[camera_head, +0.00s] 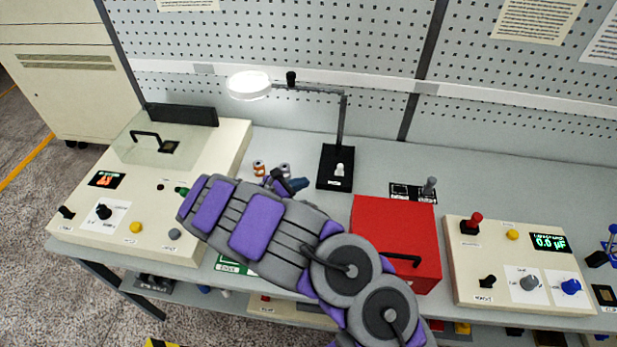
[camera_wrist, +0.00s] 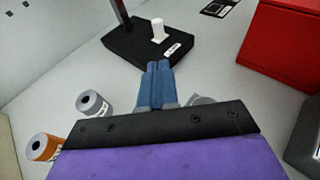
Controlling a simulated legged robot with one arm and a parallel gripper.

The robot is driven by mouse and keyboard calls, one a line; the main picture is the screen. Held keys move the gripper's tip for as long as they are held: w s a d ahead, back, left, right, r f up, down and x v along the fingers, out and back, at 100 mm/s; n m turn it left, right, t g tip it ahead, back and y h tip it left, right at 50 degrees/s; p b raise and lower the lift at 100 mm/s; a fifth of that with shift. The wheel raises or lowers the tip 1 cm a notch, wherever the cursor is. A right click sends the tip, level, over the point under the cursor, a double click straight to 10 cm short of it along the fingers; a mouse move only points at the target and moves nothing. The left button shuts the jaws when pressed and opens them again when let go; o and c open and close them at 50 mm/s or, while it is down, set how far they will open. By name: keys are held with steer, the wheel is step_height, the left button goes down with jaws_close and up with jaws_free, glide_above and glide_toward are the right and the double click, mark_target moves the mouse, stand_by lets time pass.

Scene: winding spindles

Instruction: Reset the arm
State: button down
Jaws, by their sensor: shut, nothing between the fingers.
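My gripper (camera_head: 297,184) is over the bench between the left machine and the red box. In the wrist view its blue fingers (camera_wrist: 158,82) are pressed together with nothing between them. They point toward the black lamp base (camera_wrist: 150,45) and its white knob (camera_wrist: 158,30). A grey-wrapped spool (camera_wrist: 93,103) and an orange spool (camera_wrist: 42,147) stand to the left of the fingers, apart from them. The orange spool (camera_head: 258,168) and the grey spool (camera_head: 284,170) also show in the head view. A grey object (camera_wrist: 202,100) right of the fingers is mostly hidden by my gripper.
The cream winding machine (camera_head: 85,195) is at left, with a clear cover and knobs. The red box (camera_head: 395,225) with a black handle stands right of my arm. A cream meter box (camera_head: 515,265) is further right. The lamp (camera_head: 248,85) rises at the back. The bench behind the red box is mostly clear.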

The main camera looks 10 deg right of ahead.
steer(key=shift+s+a+r, duration=0.15)
steer(key=shift+s+r, duration=0.1)
steer(key=shift+s, duration=0.05)
steer(key=shift+a, duration=0.9)
steer(key=shift+d, duration=0.25)
steer(key=s+d+r+m+g, duration=0.55)
steer(key=d+r+m, duration=0.25)
steer(key=d+r, duration=0.35)
steer(key=s+d+r+m+g+y, duration=0.1)
steer(key=s+d+r+m+g, duration=0.1)
steer(key=s+d+r+m, duration=0.3)
steer(key=s+d+r+m+g+y, duration=0.1)
steer(key=s+d+m+y, duration=0.1)
steer(key=s, duration=0.6)
steer(key=s+a+r+m+y, duration=0.1)
steer(key=s+a+m+y, duration=0.3)
steer(key=s, duration=0.8)
steer(key=s+a+m+y, duration=0.4)
steer(key=s+a+y, duration=0.2)
steer(key=s, duration=0.6)
steer(key=shift+a+r, duration=0.15)
steer(key=shift+r, duration=0.25)
